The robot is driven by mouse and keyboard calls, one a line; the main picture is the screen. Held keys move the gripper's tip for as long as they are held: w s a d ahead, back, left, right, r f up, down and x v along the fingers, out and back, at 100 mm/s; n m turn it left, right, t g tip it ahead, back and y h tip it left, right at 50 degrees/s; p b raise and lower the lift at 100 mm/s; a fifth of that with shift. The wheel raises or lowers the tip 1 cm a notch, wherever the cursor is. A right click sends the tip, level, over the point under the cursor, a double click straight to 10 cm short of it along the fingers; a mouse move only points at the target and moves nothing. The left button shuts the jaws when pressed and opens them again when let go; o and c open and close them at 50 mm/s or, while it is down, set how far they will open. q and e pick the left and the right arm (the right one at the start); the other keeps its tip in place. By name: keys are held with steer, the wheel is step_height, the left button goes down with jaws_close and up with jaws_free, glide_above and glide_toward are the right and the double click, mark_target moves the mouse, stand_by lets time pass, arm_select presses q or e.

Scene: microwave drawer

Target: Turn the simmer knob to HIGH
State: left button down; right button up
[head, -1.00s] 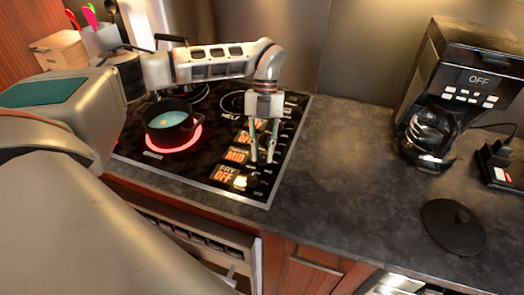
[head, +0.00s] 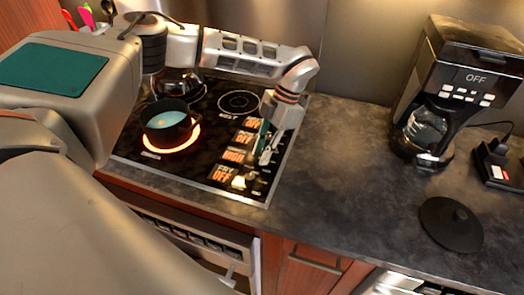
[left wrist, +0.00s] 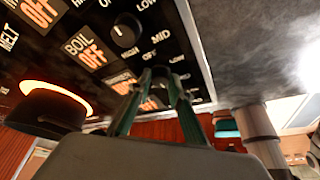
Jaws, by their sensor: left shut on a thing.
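The cooktop's control strip has labelled orange displays in a column beside the knobs. The simmer display (head: 235,155) appears to read MID in the head view; the others near it read OFF. My left gripper (head: 265,157) reaches down over the simmer row, its fingers closed around the simmer knob. In the left wrist view the fingertips (left wrist: 162,74) meet at the knob, which they largely hide. The boil knob (left wrist: 126,31), black with a white mark, stands free beside them. My right gripper is not in view.
A black pot (head: 169,123) with blue liquid stands on a glowing burner left of the knobs. A coffee maker (head: 465,75) showing OFF, a dark round lid (head: 451,224) and a power outlet (head: 493,160) are to the right. The counter (head: 350,160) between is clear.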

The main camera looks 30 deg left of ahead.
arm_select(q)
steer(key=m+t+y, duration=0.1)
steer(key=m, duration=0.2)
steer(key=m+y, duration=0.1)
steer(key=m, duration=0.2)
steer(key=shift+s+d+m+t, duration=0.15)
steer(key=shift+m+t, duration=0.15)
steer(key=shift+t, duration=0.1)
stand_by(0.4)
steer(key=c, duration=1.8)
jaws_free()
steer(key=v, duration=1.2)
steer(key=shift+s, duration=0.1)
